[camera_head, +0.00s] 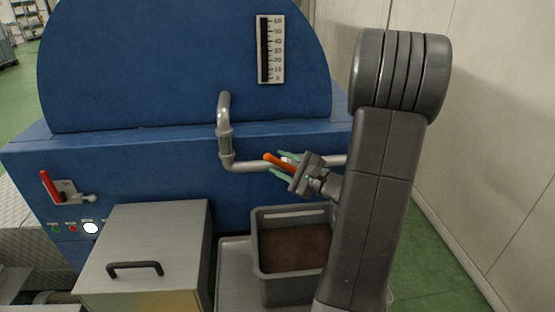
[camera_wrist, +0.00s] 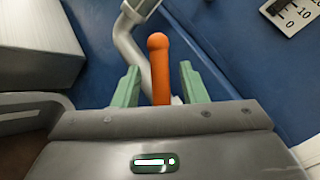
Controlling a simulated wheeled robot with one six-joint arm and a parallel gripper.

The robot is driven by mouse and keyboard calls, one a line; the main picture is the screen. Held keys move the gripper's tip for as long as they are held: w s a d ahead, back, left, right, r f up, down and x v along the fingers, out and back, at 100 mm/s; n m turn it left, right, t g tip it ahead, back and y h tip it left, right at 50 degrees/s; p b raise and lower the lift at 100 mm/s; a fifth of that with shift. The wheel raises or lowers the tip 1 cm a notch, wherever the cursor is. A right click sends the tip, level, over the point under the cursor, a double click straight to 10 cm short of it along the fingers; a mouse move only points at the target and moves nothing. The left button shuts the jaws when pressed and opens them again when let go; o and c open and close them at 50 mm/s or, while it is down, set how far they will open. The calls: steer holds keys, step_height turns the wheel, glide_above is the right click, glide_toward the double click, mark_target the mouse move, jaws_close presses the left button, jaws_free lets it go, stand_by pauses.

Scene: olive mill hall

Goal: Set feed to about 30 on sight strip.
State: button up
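The sight strip (camera_head: 277,60) is a white scale marked from 0 to 60 on the blue machine's upper face, with a dark column along its left. I cannot make out a level in that column. Its lower end, near 0 and 10, shows in the wrist view (camera_wrist: 290,14). An orange handle (camera_head: 272,159) stands at the grey pipe. My gripper (camera_head: 281,163) is at this handle, its green fingers open on either side. In the wrist view the orange handle (camera_wrist: 160,70) lies between the fingers, with a gap on each side. The handle's base is hidden by my gripper.
A grey bin (camera_head: 262,272) with brown contents stands below my gripper. A metal lidded box (camera_head: 150,235) with a black handle is to its left. A red lever (camera_head: 50,186) and several buttons sit on the machine's left. A pale wall (camera_head: 480,110) bounds the right side.

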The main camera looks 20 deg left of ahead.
steer(key=shift+x, duration=0.95)
jaws_close()
steer(key=shift+a+f+n+b, duration=0.1)
steer(key=shift+f+n+b, duration=0.2)
steer(key=shift+b, duration=0.35)
steer(key=shift+h, duration=0.3)
steer(key=shift+r, duration=0.1)
jaws_free()
steer(key=shift+s, duration=0.1)
